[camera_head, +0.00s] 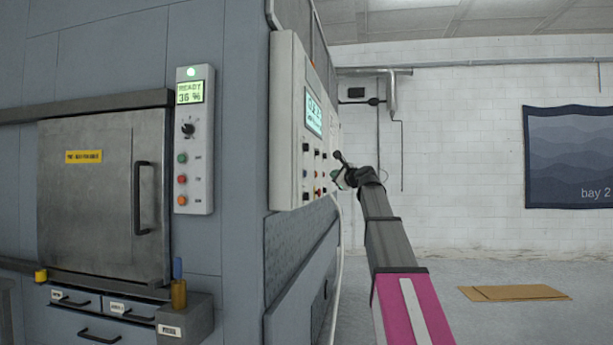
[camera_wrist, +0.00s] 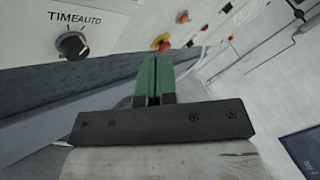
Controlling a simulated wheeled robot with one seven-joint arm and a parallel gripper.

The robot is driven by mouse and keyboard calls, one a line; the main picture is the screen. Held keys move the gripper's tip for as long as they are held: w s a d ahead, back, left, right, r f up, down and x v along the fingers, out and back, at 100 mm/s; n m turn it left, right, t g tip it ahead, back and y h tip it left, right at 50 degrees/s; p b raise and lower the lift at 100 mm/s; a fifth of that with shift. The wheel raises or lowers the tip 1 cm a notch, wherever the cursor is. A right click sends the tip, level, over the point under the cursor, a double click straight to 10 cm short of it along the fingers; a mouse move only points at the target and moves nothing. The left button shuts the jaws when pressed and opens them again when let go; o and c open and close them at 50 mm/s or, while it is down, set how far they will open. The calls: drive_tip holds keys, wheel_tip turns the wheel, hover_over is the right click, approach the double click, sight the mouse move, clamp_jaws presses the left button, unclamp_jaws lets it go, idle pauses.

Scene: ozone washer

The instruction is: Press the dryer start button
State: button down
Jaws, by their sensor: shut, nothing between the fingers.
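My gripper (camera_head: 340,172) is beside the large light-coloured control panel (camera_head: 286,120) on the machine's side face. In the wrist view its green fingers (camera_wrist: 154,65) are together with nothing between them. A narrow panel (camera_head: 194,130) on the front face reads "READY 36 %", with a knob, a green button (camera_head: 182,158), a red button and an orange button. No readable label shows which is the dryer start button.
A black knob (camera_wrist: 72,45) marked "TIME" and "AUTO" is at the wrist view's upper left. A metal door (camera_head: 100,190) with a handle is on the front face. A flat brown sheet (camera_head: 513,293) lies on the floor to the right. The floor around it is clear.

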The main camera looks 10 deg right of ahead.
drive_tip(key=w+a, duration=0.2)
drive_tip(key=a, duration=0.5)
drive_tip(key=shift+w, duration=0.15)
drive_tip(key=shift+a, duration=0.1)
idle(1.9)
drive_tip(key=shift+w+a, duration=0.15)
drive_tip(key=shift+a, duration=0.2)
drive_tip(key=shift+w+a, duration=0.15)
drive_tip(key=shift+a, duration=0.3)
idle(1.0)
drive_tip(key=shift+d, duration=0.1)
drive_tip(key=shift+s+d, duration=0.3)
drive_tip(key=shift+d, duration=0.5)
drive_tip(key=shift+s+d, duration=0.25)
drive_tip(key=shift+d, duration=0.55)
drive_tip(key=shift+s+d, duration=0.3)
drive_tip(key=shift+d, duration=0.45)
drive_tip(key=shift+s+d, duration=0.25)
drive_tip(key=shift+d, duration=0.55)
